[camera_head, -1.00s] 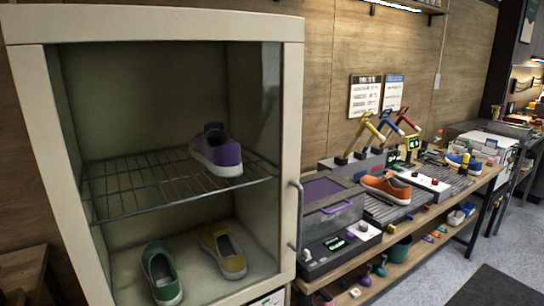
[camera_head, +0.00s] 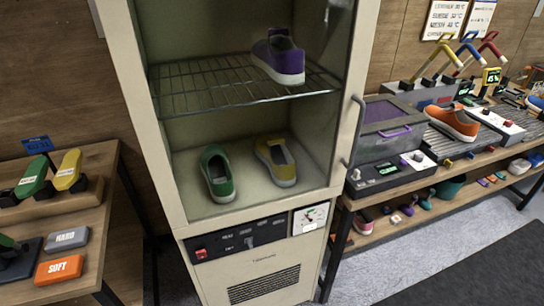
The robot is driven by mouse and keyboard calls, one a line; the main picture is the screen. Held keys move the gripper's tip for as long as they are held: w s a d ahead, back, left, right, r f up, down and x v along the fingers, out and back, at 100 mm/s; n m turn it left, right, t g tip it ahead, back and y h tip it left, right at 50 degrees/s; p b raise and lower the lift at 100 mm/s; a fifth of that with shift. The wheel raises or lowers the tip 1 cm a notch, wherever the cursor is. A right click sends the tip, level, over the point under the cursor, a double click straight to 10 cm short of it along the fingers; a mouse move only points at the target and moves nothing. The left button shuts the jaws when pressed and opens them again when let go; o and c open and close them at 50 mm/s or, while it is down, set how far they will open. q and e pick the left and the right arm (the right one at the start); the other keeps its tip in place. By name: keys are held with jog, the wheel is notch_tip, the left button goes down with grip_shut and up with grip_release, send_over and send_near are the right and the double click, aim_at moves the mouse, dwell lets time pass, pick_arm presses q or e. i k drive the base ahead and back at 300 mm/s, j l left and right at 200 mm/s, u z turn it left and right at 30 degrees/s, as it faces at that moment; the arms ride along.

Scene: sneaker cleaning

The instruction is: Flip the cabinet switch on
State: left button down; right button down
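Below the door is a dark control panel (camera_head: 240,238). A small red switch (camera_head: 201,254) sits at the panel's left end; whether it is on or off cannot be told. A lever-like control (camera_head: 249,243) and a round gauge (camera_head: 310,218) are further right on the panel. A purple shoe (camera_head: 279,56) is on the wire shelf, and a green shoe (camera_head: 218,174) and a yellow shoe (camera_head: 276,161) are on the cabinet floor. Neither gripper is in view.
A wooden table (camera_head: 88,216) with brushes and blocks labelled HARD (camera_head: 67,239) and SOFT (camera_head: 59,268) stands at left. A workbench (camera_head: 405,183) with machines and an orange shoe (camera_head: 452,121) stands at right.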

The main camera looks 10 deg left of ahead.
aim_at(202, 254)
jog(key=u, duration=1.05)
